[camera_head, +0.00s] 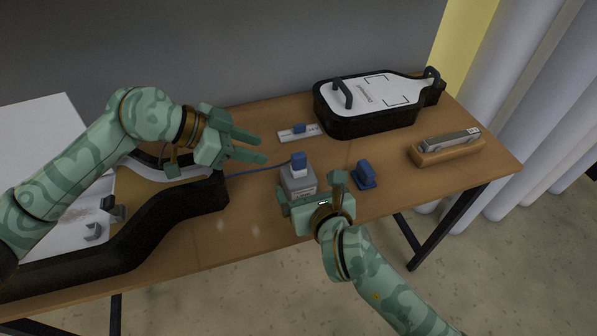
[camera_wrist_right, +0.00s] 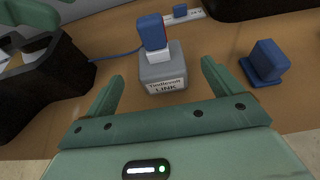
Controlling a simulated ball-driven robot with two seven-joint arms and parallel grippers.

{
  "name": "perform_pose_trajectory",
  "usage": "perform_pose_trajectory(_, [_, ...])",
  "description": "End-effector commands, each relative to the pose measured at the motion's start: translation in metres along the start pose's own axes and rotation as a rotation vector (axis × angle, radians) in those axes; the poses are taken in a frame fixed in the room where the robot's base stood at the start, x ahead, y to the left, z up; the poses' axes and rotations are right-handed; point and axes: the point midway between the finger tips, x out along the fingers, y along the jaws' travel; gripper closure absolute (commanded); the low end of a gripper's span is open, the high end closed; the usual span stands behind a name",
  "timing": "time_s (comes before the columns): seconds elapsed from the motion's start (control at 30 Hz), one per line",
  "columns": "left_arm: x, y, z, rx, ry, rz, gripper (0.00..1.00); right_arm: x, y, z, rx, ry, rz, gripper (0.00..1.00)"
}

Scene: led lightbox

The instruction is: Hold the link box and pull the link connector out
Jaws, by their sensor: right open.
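The link box (camera_head: 299,184) is a small grey block on the wooden table. In the right wrist view the box (camera_wrist_right: 163,72) shows a white label reading "LINK". The link connector (camera_head: 298,161), blue above white, stands upright in its top, with a blue cable running left; it also shows in the right wrist view (camera_wrist_right: 153,33). My right gripper (camera_head: 311,187) is open at the box's near side, its fingertips to either side of the box in the wrist view, with gaps. My left gripper (camera_head: 262,147) is open and empty, up and left of the connector.
A blue block (camera_head: 364,175) stands right of the box. A white strip with a blue plug (camera_head: 298,133) lies behind. A black-rimmed case (camera_head: 365,125) is at the back, a wooden block with a grey device (camera_head: 447,149) at right, a large black case (camera_head: 170,220) at left.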

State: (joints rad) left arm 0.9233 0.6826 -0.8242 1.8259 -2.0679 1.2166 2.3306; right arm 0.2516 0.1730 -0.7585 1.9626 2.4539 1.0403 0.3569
Motion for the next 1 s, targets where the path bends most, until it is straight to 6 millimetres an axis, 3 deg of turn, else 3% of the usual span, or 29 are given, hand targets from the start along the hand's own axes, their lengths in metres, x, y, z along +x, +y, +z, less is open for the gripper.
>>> perform_pose_trajectory(0.2, [0.000, 0.000, 0.000, 0.000, 0.000, 0.000, 0.64, 0.049, 0.000, 0.001, -0.002, -0.001, 0.000, 0.09])
perform_pose_trajectory(0.4, [0.000, 0.000, 0.000, 0.000, 0.000, 0.000, 0.64, 0.077, 0.000, 0.001, -0.001, 0.000, -0.001, 0.09])
perform_pose_trajectory(0.8, [0.000, 0.000, 0.000, 0.000, 0.000, 0.000, 0.64, 0.086, 0.000, 0.000, -0.001, -0.001, 0.000, 0.09])
perform_pose_trajectory(0.87, [0.000, 0.000, 0.000, 0.000, 0.000, 0.000, 0.64, 0.086, 0.000, 0.000, -0.001, -0.001, 0.000, 0.23])
perform_pose_trajectory(1.0, [0.000, 0.000, 0.000, 0.000, 0.000, 0.000, 0.64, 0.086, 0.000, 0.000, -0.001, -0.001, 0.000, 0.62])
